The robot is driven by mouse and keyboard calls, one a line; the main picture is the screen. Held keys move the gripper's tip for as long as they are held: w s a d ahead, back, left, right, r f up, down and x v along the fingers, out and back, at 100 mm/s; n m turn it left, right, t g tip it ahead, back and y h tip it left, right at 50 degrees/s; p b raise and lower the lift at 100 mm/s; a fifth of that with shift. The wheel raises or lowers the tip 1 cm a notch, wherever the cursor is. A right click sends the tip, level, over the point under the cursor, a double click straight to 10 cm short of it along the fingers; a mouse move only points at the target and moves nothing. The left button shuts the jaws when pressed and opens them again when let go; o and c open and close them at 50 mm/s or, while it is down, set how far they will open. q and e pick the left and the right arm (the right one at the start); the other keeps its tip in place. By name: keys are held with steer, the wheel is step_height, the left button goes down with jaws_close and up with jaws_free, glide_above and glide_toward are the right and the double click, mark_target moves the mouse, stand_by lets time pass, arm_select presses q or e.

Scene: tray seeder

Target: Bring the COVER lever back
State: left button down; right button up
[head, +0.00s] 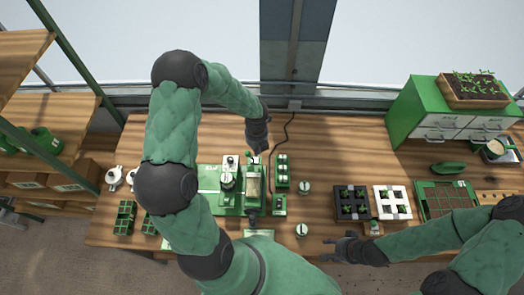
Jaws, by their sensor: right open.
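The green tray seeder (207,199) stands on the wooden table in the middle of the head view. My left gripper (257,154) points down at the back edge of the seeder, just behind the pale panel. Its fingers are small and dark, so I cannot tell whether they are open or touching a lever. I cannot make out the COVER lever's label. My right gripper (343,249) is open and empty near the table's front edge.
A green block with white-topped parts (283,170) stands right of the seeder. Black (352,215) and white (379,189) seedling trays lie farther right. A green cabinet (407,118) fills the back right. A black cable runs behind the seeder.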

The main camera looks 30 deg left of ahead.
step_height(320, 180, up, 4)
steer(key=p, duration=0.3)
steer(key=shift+p, duration=0.35)
steer(key=shift+s, duration=0.1)
stand_by(0.5)
